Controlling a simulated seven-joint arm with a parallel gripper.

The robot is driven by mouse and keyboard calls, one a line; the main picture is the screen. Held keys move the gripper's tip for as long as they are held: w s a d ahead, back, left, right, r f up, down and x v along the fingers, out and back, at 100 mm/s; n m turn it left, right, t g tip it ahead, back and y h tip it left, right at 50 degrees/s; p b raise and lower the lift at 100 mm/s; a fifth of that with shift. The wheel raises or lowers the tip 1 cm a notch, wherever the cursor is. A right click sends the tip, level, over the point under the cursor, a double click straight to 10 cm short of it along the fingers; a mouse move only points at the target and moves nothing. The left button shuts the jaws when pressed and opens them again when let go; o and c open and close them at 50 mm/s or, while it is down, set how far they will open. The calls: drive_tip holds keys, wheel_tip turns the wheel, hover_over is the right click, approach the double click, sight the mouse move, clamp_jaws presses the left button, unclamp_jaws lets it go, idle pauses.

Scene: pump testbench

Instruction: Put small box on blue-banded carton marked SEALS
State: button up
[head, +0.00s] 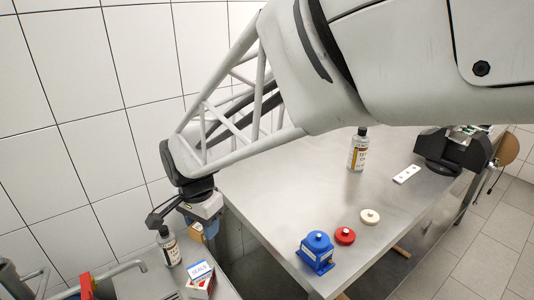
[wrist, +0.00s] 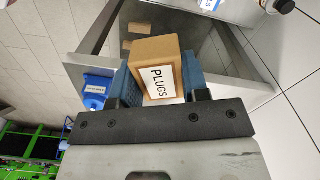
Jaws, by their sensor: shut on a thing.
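The small box is a brown cardboard box with a white PLUGS label (wrist: 158,68). My gripper (wrist: 162,88) is shut on it, with a blue finger on each side. In the head view the box (head: 197,232) shows partly below my gripper (head: 206,228), in the air above the left bench. The carton marked SEALS (head: 201,279) stands on that bench, below and near the held box. Its top is white with blue lettering, and its side shows red and white. In the wrist view a lettered white top (wrist: 209,4), likely this carton, is cut off at the top edge.
A bottle (head: 168,247) stands close behind the carton, left of it. A red-handled fixture (head: 87,286) is further left. The steel table (head: 285,195) holds a blue pump housing (head: 316,254), red (head: 345,236) and cream (head: 370,217) round parts, and another bottle (head: 357,150).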

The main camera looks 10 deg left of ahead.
wheel_tip(320, 180, down, 27)
drive_tip(key=shift+w, duration=0.15)
idle(0.4)
hover_over(198, 269)
drive_tip(key=shift+f, duration=0.8)
drive_tip(key=shift+f, duration=1.75)
drive_tip(key=shift+f, duration=0.15)
drive_tip(key=o, duration=0.9)
